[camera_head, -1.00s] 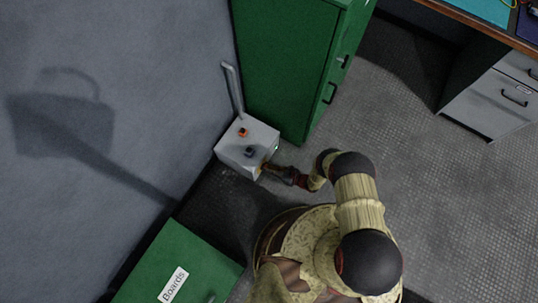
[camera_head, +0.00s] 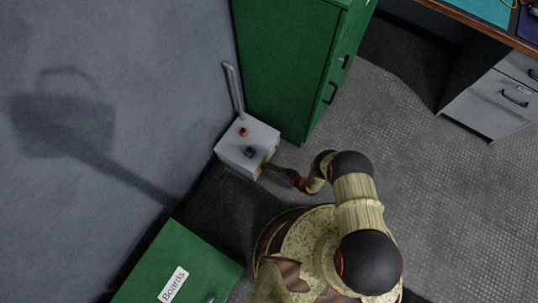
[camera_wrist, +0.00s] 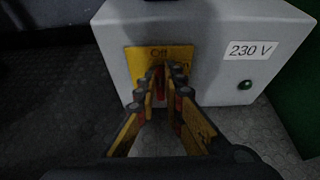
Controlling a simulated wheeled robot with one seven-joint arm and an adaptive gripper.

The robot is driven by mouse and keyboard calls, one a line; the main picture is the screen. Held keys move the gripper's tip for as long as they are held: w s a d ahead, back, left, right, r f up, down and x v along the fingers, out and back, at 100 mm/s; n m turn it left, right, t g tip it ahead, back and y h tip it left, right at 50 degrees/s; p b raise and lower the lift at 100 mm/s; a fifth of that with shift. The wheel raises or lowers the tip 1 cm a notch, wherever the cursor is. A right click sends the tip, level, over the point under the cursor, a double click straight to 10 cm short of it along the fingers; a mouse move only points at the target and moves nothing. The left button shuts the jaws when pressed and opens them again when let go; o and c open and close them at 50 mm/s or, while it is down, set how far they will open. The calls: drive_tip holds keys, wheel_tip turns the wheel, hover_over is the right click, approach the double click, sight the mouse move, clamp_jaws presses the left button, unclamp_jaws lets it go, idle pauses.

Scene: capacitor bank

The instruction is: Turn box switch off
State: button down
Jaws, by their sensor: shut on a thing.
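A red switch handle (camera_wrist: 160,80) on the plate shows partly between the fingers. My gripper (camera_wrist: 169,88) is shut on this handle, right in front of the plate. The fingers hide the handle's sides and the lower plate. In the head view, my gripper (camera_head: 266,168) reaches the box from the right.
A tall green cabinet (camera_head: 283,70) stands right behind the box. A green "Boards" cabinet (camera_head: 190,255) is at lower left. Open floor (camera_head: 400,130) lies to the right.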

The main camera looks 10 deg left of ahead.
drive_tip(key=c, duration=2)
unclamp_jaws()
drive_tip(key=shift+o, duration=0.5)
drive_tip(key=v, duration=1.2)
drive_tip(key=shift+d, duration=0.1)
